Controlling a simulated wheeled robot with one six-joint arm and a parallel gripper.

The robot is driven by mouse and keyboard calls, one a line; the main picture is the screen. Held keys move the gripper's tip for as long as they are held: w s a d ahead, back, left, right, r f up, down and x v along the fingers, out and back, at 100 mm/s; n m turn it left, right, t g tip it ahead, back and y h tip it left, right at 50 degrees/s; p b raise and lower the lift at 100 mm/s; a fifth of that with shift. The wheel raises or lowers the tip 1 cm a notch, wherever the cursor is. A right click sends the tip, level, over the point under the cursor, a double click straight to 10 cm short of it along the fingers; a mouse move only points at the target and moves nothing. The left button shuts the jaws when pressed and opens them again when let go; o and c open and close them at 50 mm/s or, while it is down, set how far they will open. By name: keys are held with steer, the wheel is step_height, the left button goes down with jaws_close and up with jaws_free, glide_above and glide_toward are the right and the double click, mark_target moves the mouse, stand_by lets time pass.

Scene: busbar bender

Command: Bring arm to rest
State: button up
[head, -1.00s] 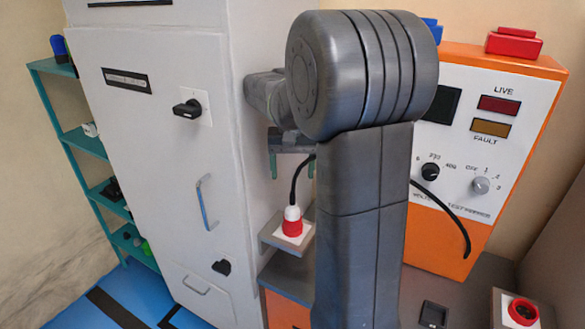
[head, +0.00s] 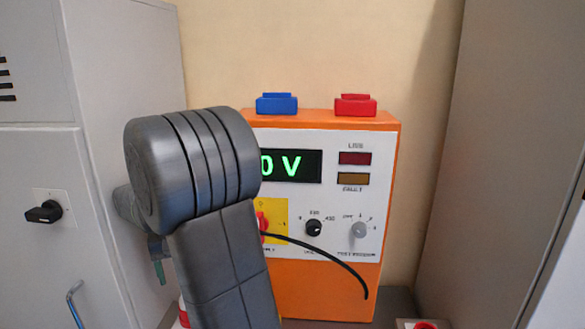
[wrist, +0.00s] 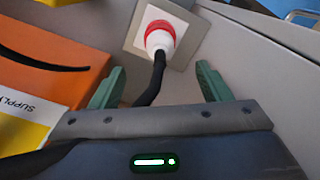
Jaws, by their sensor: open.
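My gripper (wrist: 158,86) is open, with its two green fingers spread apart and nothing clasped between them. In the head view my arm hides most of the gripper; a green finger (head: 158,271) shows at its left. A red and white plug (wrist: 160,36) sits at a square plate beyond the fingertips in the wrist view. Its black cable (wrist: 150,85) runs back between the fingers, toward the gripper body. In the head view the plug is almost wholly hidden behind my arm.
An orange test box (head: 390,170) stands behind and right of my arm, showing "0 V" partly covered. A black cable (head: 325,254) hangs across its front. A blue block (head: 277,104) and a red block (head: 356,105) sit on top. A grey cabinet (head: 100,200) stands left.

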step_height(320, 180, down, 9)
steer(key=shift+r+p, duration=0.1)
steer(key=shift+p, duration=0.3)
steer(key=shift+r, duration=0.15)
step_height(320, 180, up, 13)
steer(key=shift+r+b, duration=0.15)
steer(key=shift+b, duration=0.5)
step_height(320, 180, down, 14)
steer(key=shift+r+p, duration=0.1)
steer(key=shift+p, duration=0.55)
step_height(320, 180, up, 9)
steer(key=p, duration=0.6)
steer(key=shift+r, duration=0.1)
